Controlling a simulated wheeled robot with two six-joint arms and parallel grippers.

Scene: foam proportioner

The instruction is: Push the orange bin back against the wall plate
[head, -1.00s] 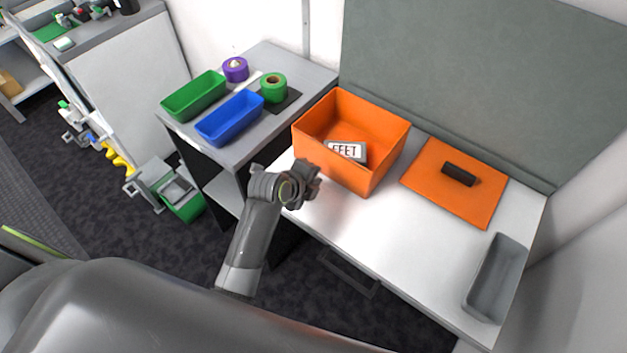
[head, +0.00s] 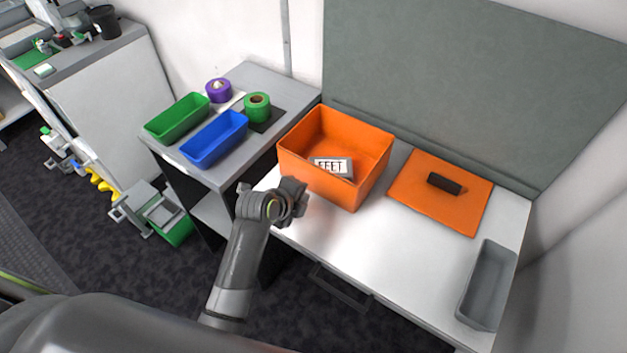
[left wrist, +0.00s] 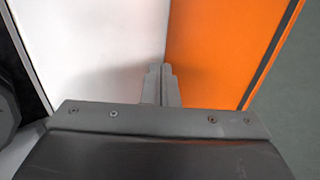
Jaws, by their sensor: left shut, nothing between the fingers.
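The orange bin (head: 326,184) stands open-topped on the white worktop, with a small label plate reading "FFET" inside it. The grey-green wall plate (head: 430,80) rises behind it along the back of the worktop. Whether the bin's back touches the plate cannot be told. My left gripper (head: 293,203) is shut and empty, close to the bin's near left side; contact is unclear. In the left wrist view its closed fingertips (left wrist: 158,78) point at the edge between white worktop and orange bin (left wrist: 215,45). My right gripper is not in view.
An orange flat panel with a dark handle (head: 440,208) lies right of the bin. A grey tray (head: 487,285) is at the worktop's right end. Green (head: 178,118) and blue (head: 214,139) trays and tape rolls sit on the left cabinet. The front worktop is clear.

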